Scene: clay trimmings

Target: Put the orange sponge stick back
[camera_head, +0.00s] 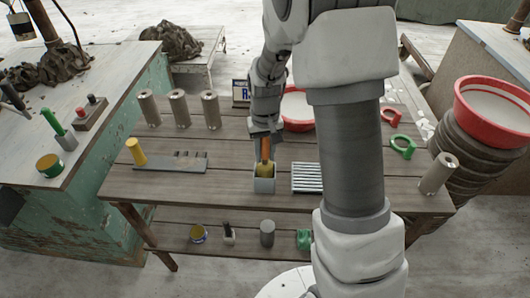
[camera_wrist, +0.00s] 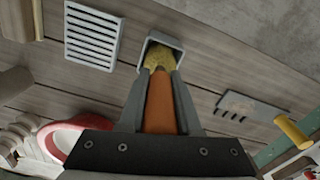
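The orange sponge stick (camera_head: 265,148) has an orange handle and a yellow sponge end. My gripper (camera_head: 264,136) is shut on the orange handle and holds the stick upright, sponge end down. A small grey square holder (camera_head: 264,186) stands on the wooden table below it, and the yellow sponge shows at its open top. In the wrist view the orange handle (camera_wrist: 159,105) lies between the two fingers, and the sponge (camera_wrist: 158,56) is at the mouth of the holder (camera_wrist: 172,41). How deep the sponge sits is hidden.
A white slatted tray (camera_head: 306,178) lies right of the holder. A grey rack (camera_head: 178,163) and a yellow-handled tool (camera_head: 136,151) are to the left. Several metal cylinders (camera_head: 180,108) stand behind left. A red-rimmed bowl (camera_head: 297,110) stands behind, partly hidden by my arm.

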